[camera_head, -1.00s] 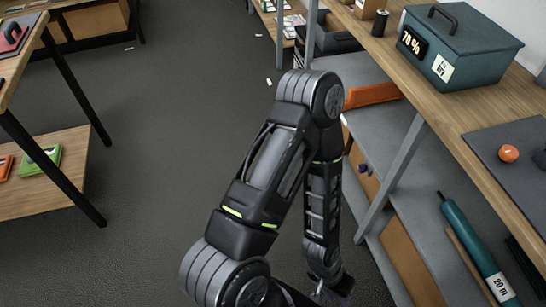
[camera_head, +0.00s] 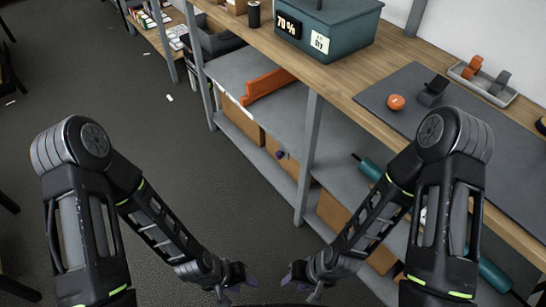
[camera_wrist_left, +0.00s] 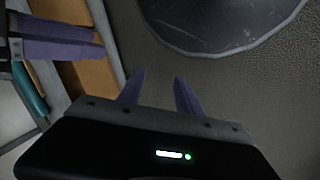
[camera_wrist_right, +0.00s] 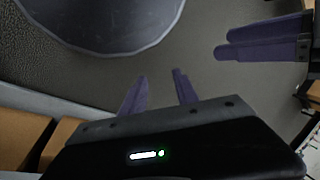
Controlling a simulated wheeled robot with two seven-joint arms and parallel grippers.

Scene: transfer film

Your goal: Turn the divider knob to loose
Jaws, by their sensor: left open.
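A small dark purple knob (camera_head: 281,155) shows on the lower shelf front, beside brown panels; I cannot tell for sure that it is the divider knob, nor read any setting on it. My left gripper (camera_head: 239,284) is low in the head view, open and empty, with its purple fingers apart in the left wrist view (camera_wrist_left: 158,88). My right gripper (camera_head: 302,284) faces it just to the right, open and empty, its fingers apart in the right wrist view (camera_wrist_right: 160,84). Both are nearer to me than the knob and touch nothing.
A wooden bench (camera_head: 330,78) runs along the right, with a teal box (camera_head: 345,35) marked 70 %, a grey mat (camera_head: 470,125) and an orange round knob (camera_head: 396,102) on it. An orange piece (camera_head: 265,85) lies on the grey shelf below.

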